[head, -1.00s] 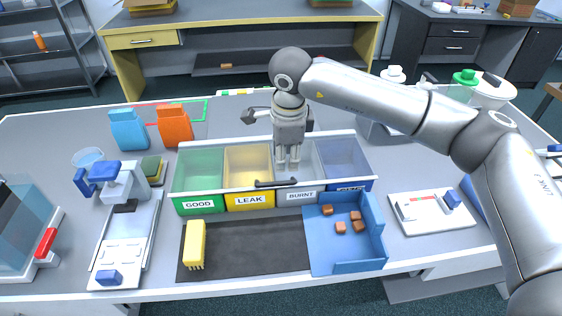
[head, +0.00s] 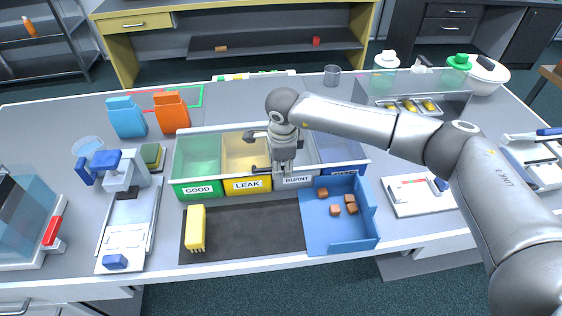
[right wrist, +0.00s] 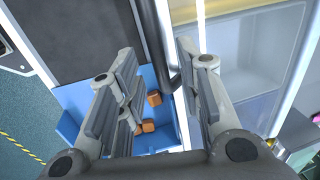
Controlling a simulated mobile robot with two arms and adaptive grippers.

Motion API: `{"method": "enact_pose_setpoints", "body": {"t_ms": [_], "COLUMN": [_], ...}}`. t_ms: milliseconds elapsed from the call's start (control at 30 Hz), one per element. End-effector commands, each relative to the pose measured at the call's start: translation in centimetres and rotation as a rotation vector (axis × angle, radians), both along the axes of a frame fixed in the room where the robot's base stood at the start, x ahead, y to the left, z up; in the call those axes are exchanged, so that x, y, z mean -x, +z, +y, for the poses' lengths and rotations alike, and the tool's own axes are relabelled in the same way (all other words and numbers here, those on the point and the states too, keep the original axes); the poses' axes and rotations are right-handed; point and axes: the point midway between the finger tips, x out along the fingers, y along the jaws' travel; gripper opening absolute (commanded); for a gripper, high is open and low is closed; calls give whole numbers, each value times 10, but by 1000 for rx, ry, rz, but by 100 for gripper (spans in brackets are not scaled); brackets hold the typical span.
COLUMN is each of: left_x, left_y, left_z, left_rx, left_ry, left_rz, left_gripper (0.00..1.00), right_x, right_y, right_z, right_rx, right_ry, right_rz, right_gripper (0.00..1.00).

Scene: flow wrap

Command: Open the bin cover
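The clear bin cover (head: 212,177) lies shut over a row of bins, with a pale frame. Its dark handle (head: 260,171) is on the front edge and is partly hidden by my right gripper (head: 284,170). In the right wrist view the handle (right wrist: 175,72) shows as a dark bar between the spread fingers of this gripper (right wrist: 160,85). The right gripper is open and points down at the cover's front edge; I cannot tell whether it touches the handle. My left gripper is not in view.
The bins read GOOD (head: 197,189), LEAK (head: 247,184) and BURNT (head: 297,180); a blue one is at the right. In front are a dark mat (head: 250,235), a yellow brush (head: 195,228) and a blue tray (head: 345,240) with several brown cubes. Orange and blue pouches stand behind left.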

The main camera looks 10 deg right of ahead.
Motion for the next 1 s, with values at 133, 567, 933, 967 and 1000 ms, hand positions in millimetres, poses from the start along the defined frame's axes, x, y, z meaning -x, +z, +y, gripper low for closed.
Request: {"method": "enact_pose_setpoints", "body": {"t_ms": [133,567,933,967,1000], "left_x": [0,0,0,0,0], "left_y": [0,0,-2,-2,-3], "left_z": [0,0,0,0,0], "left_rx": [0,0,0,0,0], "left_ry": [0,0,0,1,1], "left_rz": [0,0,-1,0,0], "left_gripper": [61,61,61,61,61], "right_x": [0,0,-1,-2,-3], "right_y": [0,0,7,9,12], "right_z": [0,0,-1,-1,-1], "right_rx": [0,1,0,0,-1], "right_ry": [0,-1,-4,-5,-6], "right_rz": [0,1,31,39,54], "right_gripper": [34,0,0,0,0]}}
